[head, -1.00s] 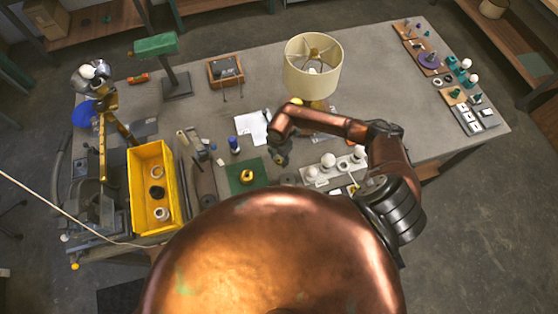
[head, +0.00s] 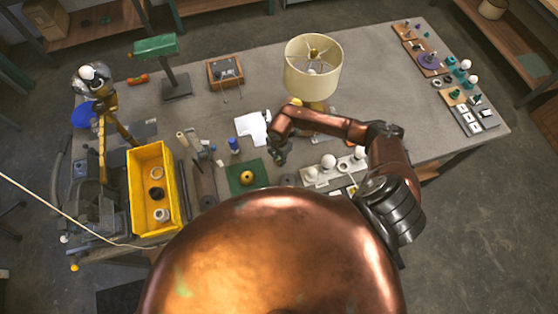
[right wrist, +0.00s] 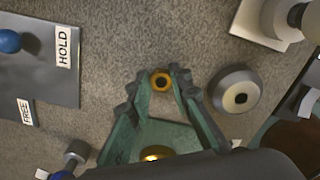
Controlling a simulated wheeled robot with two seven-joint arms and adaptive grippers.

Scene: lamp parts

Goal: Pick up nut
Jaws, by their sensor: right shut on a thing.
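The nut (right wrist: 161,81) is a small brass ring with a dark hole, seen in the right wrist view between the tips of my right gripper (right wrist: 160,82). The green, toothed fingers are shut on it from both sides. Whether it touches the table or hangs just above it is hard to tell. In the head view my right gripper (head: 279,157) points down over the table, right of the green mat (head: 235,187); the nut is too small to make out there. My left gripper is not in view.
A grey round part (right wrist: 235,90) lies close beside the right finger. A dark board (right wrist: 40,65) with HOLD and FREE labels is at left. The lamp with its cream shade (head: 312,75), a white bulb tray (head: 333,173) and a yellow bin (head: 176,157) stand around.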

